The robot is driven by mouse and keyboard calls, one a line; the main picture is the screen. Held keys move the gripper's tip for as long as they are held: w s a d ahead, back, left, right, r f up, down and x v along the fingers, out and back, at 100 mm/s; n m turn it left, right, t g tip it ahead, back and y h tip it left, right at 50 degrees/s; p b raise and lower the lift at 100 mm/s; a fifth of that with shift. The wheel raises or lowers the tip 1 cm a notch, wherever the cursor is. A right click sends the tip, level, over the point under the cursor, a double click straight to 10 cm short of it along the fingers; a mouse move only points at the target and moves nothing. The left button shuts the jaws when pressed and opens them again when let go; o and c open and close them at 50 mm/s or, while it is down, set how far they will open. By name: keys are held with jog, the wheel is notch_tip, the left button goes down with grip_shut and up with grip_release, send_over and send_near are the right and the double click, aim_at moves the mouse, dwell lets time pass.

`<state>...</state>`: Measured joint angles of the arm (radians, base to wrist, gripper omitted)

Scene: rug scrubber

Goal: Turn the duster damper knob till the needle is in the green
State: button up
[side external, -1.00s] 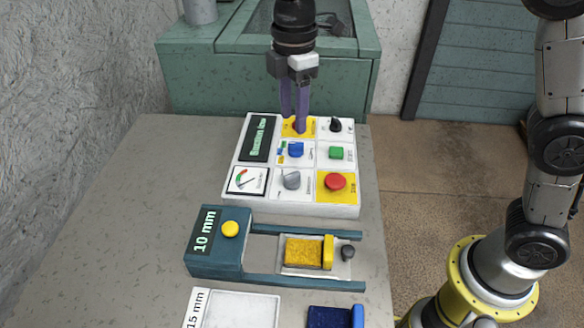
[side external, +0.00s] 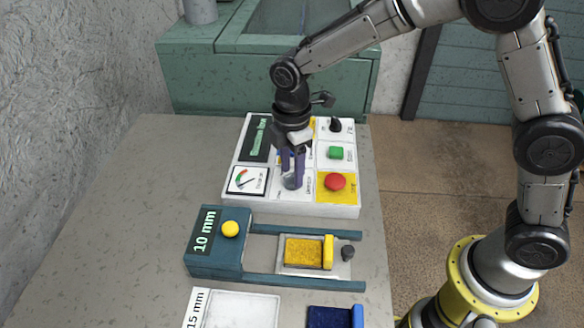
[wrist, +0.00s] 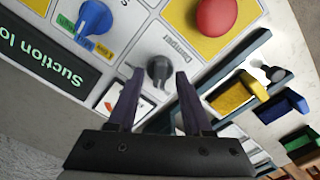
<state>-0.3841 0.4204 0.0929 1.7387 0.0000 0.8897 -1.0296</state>
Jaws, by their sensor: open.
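The grey damper knob (wrist: 158,70) sits beside the "Damper" label on the white control panel (wrist: 135,48). In the side view the knob (side external: 291,183) is partly hidden by my fingers. My gripper (wrist: 159,77) is open, with one purple finger on each side of the knob; I cannot tell whether they touch it. In the side view my gripper (side external: 292,177) points down over the panel. The gauge (side external: 247,180) is left of the knob. Its needle is too small to read surely, and the wrist view shows only part of the gauge (wrist: 117,103).
The panel also carries a "Suction low" display (side external: 256,138), a blue knob (wrist: 95,19), a green button (side external: 335,153), a red button (side external: 335,182) and a black knob (side external: 335,125). A teal "10 mm" fixture (side external: 217,258) with a yellow pad (side external: 304,251) stands in front.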

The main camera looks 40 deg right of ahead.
jog(key=shift+f, duration=0.15)
jog(key=shift+c, duration=0.3)
grip_shut()
jog(key=shift+m, duration=0.4)
jog(key=m, duration=0.5)
jog(key=shift+m, duration=0.3)
jog(key=m, duration=0.6)
dwell(0.4)
